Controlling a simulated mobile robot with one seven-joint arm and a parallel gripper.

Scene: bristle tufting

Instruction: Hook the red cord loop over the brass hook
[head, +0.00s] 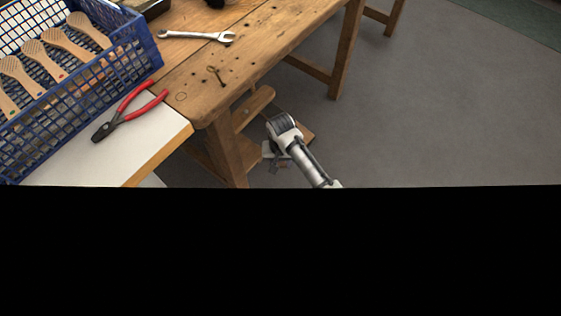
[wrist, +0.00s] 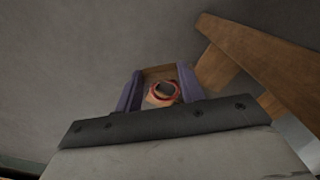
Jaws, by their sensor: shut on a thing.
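My gripper (wrist: 160,88) is shut on a wooden piece (wrist: 156,99), which shows between its two purple fingers in the wrist view. The red cord loop (wrist: 176,94) shows as a red ring at this piece, around a dark centre. How far the cord hangs free is hidden. In the head view my gripper (head: 275,161) is low beside the wooden bench, over the floor side, mostly behind my wrist. A small dark brass-coloured piece (head: 217,76) is on the bench top near its corner. It looks like the brass hook, but it is too small to be sure. Loop and piece are apart.
The wooden bench (head: 200,105) has a leg and lower rail close to my gripper. A wrench (head: 197,36) lies on top. Red-handled pliers (head: 131,110) lie on a white table (head: 75,165), beside a blue basket (head: 157,55) of wooden brushes. Floor at right is clear.

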